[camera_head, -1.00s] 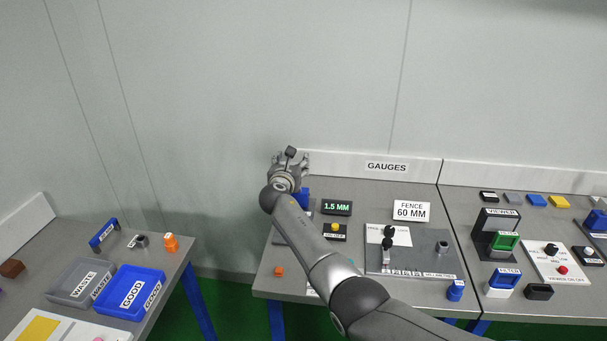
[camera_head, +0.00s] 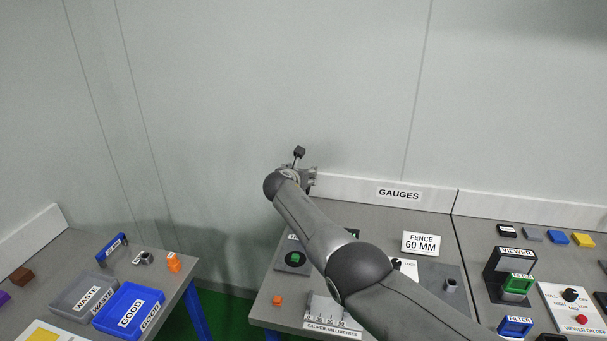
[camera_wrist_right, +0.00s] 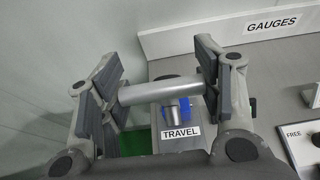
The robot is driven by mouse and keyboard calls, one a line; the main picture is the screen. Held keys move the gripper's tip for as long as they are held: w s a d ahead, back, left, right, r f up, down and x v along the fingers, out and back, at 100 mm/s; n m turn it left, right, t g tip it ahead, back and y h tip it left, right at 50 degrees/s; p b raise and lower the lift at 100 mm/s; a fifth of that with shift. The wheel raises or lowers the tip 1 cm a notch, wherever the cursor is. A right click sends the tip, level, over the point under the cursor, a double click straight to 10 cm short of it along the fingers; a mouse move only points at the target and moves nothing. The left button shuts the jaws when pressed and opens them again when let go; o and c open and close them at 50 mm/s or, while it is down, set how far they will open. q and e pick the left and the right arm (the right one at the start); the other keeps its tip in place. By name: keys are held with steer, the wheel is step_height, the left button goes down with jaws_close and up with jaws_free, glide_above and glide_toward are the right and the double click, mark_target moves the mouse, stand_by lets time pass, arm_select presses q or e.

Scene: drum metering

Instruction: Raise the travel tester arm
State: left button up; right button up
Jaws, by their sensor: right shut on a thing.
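My right gripper (camera_head: 298,172) is over the back left of the gauges table. In the wrist view its two fingers (camera_wrist_right: 160,75) are shut on the ends of a light grey round bar (camera_wrist_right: 162,92), apparently the handle of the travel tester arm. Below the bar is the travel tester, with a blue part (camera_wrist_right: 165,112), a metal cylinder and a TRAVEL label (camera_wrist_right: 181,133). In the head view a dark block on a thin stem (camera_head: 299,152) sticks up above the gripper. My right arm hides the tester there. My left gripper is not in view.
A panel with a green button (camera_head: 294,258), a small orange block (camera_head: 277,300) and a caliper scale (camera_head: 333,311) lie near my forearm. A FENCE 60 MM sign (camera_head: 420,243) and the viewer (camera_head: 508,270) stand to the right. The wall rises close behind the gripper.

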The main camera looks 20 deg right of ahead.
steer(key=shift+w+d+f, duration=0.1)
steer(key=shift+d, duration=0.05)
stand_by(0.5)
steer(key=o, duration=1.5)
steer(key=shift+c, duration=0.2)
steer(key=shift+a, duration=0.2)
steer(key=shift+s+a+r, duration=0.25)
steer(key=v, duration=1.1)
steer(key=shift+d, duration=0.25)
